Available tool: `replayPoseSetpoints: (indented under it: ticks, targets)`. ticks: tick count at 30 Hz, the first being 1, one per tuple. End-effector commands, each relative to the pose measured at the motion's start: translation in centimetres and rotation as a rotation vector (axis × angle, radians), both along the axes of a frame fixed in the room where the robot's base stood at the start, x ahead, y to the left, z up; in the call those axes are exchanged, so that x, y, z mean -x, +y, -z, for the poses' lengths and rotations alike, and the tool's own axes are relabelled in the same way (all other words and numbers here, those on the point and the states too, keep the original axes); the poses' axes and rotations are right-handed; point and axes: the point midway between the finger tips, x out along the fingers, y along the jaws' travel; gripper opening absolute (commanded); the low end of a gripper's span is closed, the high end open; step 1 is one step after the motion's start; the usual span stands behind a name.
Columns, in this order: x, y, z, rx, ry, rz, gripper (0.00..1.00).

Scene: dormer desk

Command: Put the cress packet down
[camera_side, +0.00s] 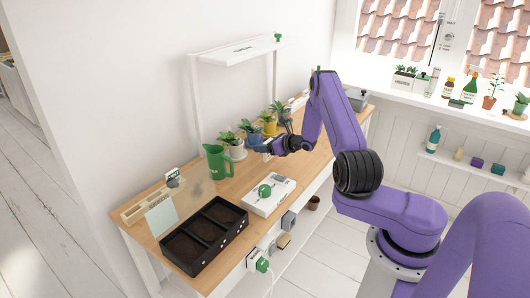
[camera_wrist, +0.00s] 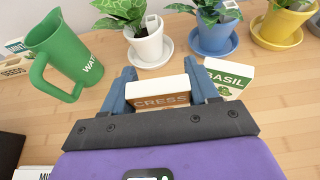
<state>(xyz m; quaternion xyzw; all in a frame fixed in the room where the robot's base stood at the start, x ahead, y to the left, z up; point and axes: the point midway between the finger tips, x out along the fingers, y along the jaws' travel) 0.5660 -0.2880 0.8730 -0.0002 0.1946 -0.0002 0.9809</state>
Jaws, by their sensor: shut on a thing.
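The cress packet (camera_wrist: 160,92), white with a brown label reading CRESS, is upright between the two blue fingers of my gripper (camera_wrist: 158,78) in the wrist view. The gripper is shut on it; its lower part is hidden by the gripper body. In the side view my gripper (camera_side: 272,150) is low over the wooden desk (camera_side: 185,197), in front of the potted plants. I cannot tell whether the packet touches the desk. A white and green basil packet (camera_wrist: 229,77) is just right of the right finger.
A green watering can (camera_wrist: 62,55) stands to the left. White (camera_wrist: 148,47), blue (camera_wrist: 211,37) and yellow (camera_wrist: 282,27) plant pots on saucers stand behind the packets.

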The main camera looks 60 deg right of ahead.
Motion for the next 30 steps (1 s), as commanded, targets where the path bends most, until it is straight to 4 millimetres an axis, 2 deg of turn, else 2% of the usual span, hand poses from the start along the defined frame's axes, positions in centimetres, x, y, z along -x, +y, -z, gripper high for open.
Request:
replayPoseSetpoints:
  ticks: [3, 6, 19, 20, 21, 30]
  targets:
    - [0.1, 0.0, 1.8, -0.002, 0.002, 0.0, 0.3]
    - [0.1, 0.1, 2.6, -0.002, 0.001, 0.0, 0.3]
    - [0.1, 0.1, 3.1, 0.0, 0.0, -0.001, 0.3]
    - [0.1, 0.1, 3.2, 0.0, 0.0, -0.001, 0.62]
    - [0.1, 0.1, 3.1, 0.0, 0.0, -0.001, 0.7]
    - [0.1, 0.1, 3.0, 0.0, 0.0, -0.001, 0.7]
